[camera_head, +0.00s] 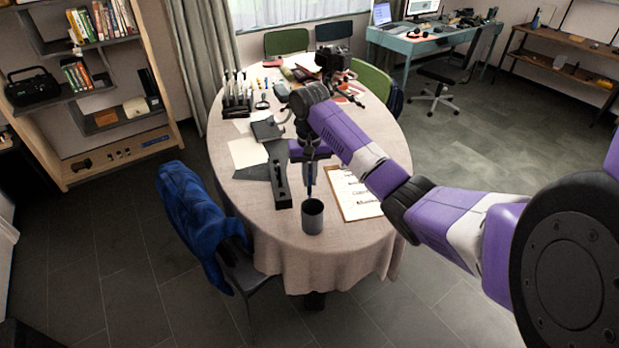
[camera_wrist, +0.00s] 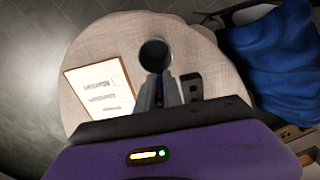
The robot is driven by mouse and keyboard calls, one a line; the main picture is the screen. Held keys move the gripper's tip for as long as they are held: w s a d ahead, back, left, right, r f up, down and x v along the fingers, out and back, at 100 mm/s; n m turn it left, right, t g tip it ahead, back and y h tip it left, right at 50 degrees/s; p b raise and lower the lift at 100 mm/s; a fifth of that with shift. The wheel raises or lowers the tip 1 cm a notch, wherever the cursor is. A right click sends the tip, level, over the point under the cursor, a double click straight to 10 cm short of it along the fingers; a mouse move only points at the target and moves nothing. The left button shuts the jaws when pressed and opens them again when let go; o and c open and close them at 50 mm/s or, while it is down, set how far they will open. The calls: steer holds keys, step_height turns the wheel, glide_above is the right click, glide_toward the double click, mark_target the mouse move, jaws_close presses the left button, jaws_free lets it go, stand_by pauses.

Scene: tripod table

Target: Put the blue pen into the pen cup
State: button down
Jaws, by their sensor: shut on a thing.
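My gripper (camera_head: 310,163) is shut on the blue pen (camera_head: 309,184) and points down above the near part of the oval table (camera_head: 345,240). The pen hangs roughly upright, its lower end close to the mouth of the dark grey pen cup (camera_head: 312,218). I cannot tell whether the tip is just above the rim or slightly inside. In the wrist view, the cup (camera_wrist: 155,55) shows its dark round opening just beyond my fingertips (camera_wrist: 158,90). The pen is mostly hidden between the fingers there.
A clipboard with paper (camera_head: 353,193) lies right of the cup, and a dark elongated object (camera_head: 280,186) lies to its left. A black rack with upright items (camera_head: 237,96) stands farther back. A chair with a blue jacket (camera_head: 195,215) is at the table's left.

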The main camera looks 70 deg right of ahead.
mark_target(310, 195)
steer(key=shift+f+b, duration=0.85)
steer(key=shift+f, duration=2.3)
steer(key=c, duration=1.4)
jaws_free()
steer(key=shift+r, duration=3.9)
